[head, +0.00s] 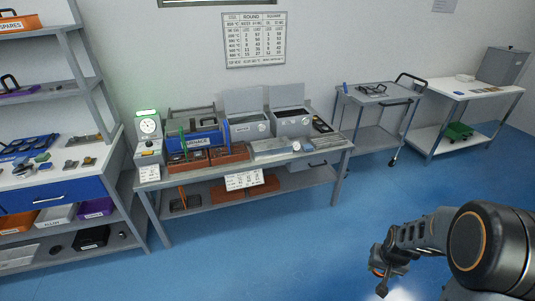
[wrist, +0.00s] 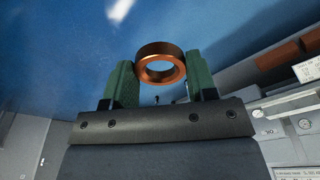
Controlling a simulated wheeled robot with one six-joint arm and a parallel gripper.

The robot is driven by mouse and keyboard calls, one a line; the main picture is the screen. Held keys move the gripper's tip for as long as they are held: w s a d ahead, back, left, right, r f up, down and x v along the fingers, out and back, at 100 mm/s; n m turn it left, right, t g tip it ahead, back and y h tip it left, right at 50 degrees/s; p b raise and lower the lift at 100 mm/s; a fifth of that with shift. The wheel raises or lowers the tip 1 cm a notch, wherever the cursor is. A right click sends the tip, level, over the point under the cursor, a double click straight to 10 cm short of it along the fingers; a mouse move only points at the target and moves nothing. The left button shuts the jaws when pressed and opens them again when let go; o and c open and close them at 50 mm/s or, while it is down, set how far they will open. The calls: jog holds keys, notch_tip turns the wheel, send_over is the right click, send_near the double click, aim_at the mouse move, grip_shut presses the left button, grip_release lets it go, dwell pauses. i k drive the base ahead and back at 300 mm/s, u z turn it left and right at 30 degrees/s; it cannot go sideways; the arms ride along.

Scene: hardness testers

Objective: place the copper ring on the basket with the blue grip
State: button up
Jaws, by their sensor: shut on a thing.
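The copper ring (wrist: 160,50) is held between the two green fingers of my gripper (wrist: 161,78) in the wrist view, its hole facing the camera. In the head view my gripper (head: 382,274) is at the lower right over the blue floor, well right of and nearer than the bench; a small orange patch there may be the ring. On the bench, a blue upright piece (head: 227,132) and a green one (head: 183,140) stand by the reddish-brown trays (head: 228,154). I cannot tell whether the blue piece is the basket's grip; no basket shows clearly.
The bench (head: 290,158) carries a dial tester (head: 149,127), a blue box (head: 196,141) and grey box units (head: 291,122). Shelving (head: 75,60) stands left. A cart (head: 378,98) with a dark-handled item and a white table (head: 475,90) stand right. The floor in front is clear.

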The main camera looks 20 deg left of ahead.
aim_at(239, 148)
jog(key=u, duration=1.55)
jog(key=i, duration=1.25)
jog(key=u, duration=0.05)
